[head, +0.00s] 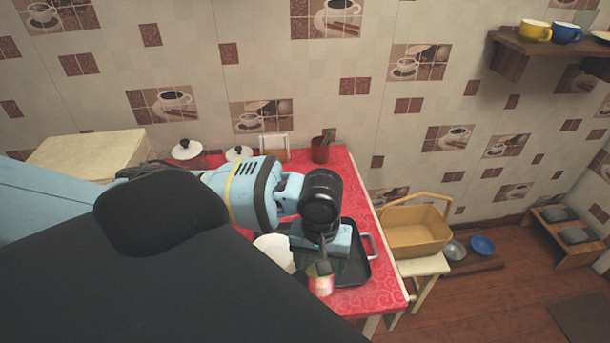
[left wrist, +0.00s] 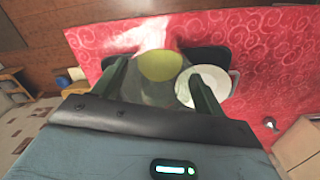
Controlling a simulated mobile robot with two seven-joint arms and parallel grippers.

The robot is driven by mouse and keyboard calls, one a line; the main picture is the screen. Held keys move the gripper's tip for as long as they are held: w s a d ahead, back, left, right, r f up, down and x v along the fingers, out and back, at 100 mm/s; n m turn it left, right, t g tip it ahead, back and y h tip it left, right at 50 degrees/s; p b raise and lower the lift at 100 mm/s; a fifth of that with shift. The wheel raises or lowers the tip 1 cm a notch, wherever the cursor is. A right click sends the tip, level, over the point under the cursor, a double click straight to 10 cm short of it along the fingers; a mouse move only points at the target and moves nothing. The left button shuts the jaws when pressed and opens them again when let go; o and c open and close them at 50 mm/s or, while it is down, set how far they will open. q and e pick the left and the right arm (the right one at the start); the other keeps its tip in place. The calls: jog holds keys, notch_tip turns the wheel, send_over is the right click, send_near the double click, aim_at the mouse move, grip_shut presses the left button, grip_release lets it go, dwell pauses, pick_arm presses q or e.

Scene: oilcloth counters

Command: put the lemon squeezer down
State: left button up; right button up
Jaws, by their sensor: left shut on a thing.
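My left gripper (head: 322,262) points down over the front right part of the red counter. In the left wrist view its two fingers (left wrist: 160,88) are shut on the lemon squeezer (left wrist: 160,66), which has a yellow-green round part and a greyish body between the fingers. A black tray (head: 355,267) lies under and beside the gripper. My right gripper is not in view.
A white bowl (head: 272,250) is close beside the gripper and also shows in the left wrist view (left wrist: 204,78). White-lidded pots (head: 187,150) and a dark red cup (head: 320,150) stand at the back. The red counter (head: 378,297) is bare at its front right corner. A yellow basket (head: 415,232) stands beyond its right edge.

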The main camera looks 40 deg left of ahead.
aim_at(306, 260)
pick_arm(q)
jog(key=shift+s+a+f+n, duration=0.4)
jog(key=shift+a+f+n, duration=0.1)
jog(key=shift+a, duration=0.1)
jog(key=shift+s+a+f+n, duration=0.4)
jog(key=shift+a+n, duration=0.1)
jog(key=shift+a, duration=0.1)
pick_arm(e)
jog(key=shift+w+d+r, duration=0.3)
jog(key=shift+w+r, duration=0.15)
pick_arm(q)
jog(key=w+a+f, duration=0.1)
jog(key=w, duration=1.4)
jog(key=shift+a+f+b, duration=0.2)
jog(key=shift+a+b, duration=0.05)
jog(key=shift+b, duration=0.2)
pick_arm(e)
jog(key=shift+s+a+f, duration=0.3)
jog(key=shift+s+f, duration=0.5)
pick_arm(q)
jog(key=shift+w+f, duration=0.25)
jog(key=shift+f, duration=0.65)
jog(key=shift+w+f, duration=0.2)
jog(key=shift+f, duration=0.65)
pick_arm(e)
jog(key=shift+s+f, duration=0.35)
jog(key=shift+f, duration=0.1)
pick_arm(q)
jog(key=shift+f, duration=0.1)
